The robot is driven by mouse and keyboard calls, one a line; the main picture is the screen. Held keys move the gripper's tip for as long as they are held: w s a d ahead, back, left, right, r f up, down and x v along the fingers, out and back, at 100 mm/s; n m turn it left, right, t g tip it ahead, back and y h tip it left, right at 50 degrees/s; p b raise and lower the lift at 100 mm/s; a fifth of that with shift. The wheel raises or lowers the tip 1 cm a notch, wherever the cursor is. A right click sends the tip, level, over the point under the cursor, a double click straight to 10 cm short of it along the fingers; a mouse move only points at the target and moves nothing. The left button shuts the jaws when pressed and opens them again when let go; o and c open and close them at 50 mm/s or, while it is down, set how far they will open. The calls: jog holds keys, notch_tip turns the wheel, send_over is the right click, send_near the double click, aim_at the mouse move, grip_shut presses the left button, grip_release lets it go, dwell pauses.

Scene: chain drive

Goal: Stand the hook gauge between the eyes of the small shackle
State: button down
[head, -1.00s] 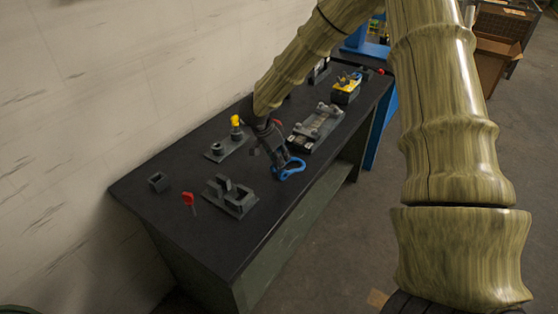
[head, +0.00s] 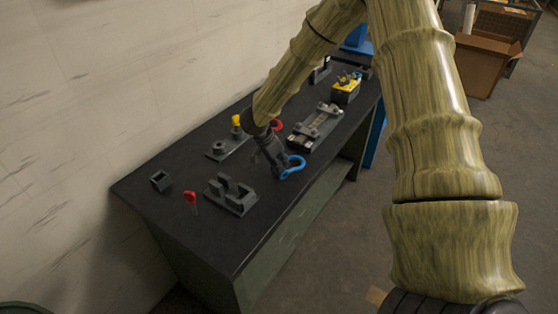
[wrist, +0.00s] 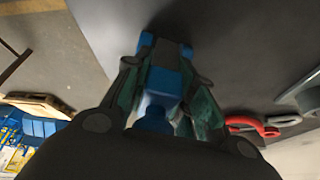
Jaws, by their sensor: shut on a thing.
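My gripper (head: 280,169) is low over the front part of the dark bench, tilted down. A red-topped upright piece (head: 190,197) stands at the left. I cannot tell for certain which piece is the hook gauge.
A dark slotted block (head: 232,196) stands left of my gripper. A plate with a yellow-topped post (head: 237,121) is behind it. A grey fixture (head: 318,125) and a yellow-black box (head: 346,88) are farther back. A small dark square piece (head: 160,181) is near the wall. The bench's front left is clear.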

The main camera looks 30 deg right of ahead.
jog(key=shift+s+f, duration=0.4)
jog(key=shift+f, duration=0.25)
jog(key=c, duration=1.4)
grip_release()
jog(key=shift+o, duration=1.1)
jog(key=shift+f, duration=0.15)
jog(key=shift+w+d+f, duration=0.25)
jog(key=shift+r, duration=0.3)
jog(key=shift+w, duration=0.15)
jog(key=shift+r, duration=0.5)
jog(key=b+v, duration=0.2)
jog(key=v, duration=1)
jog(key=shift+r, duration=0.25)
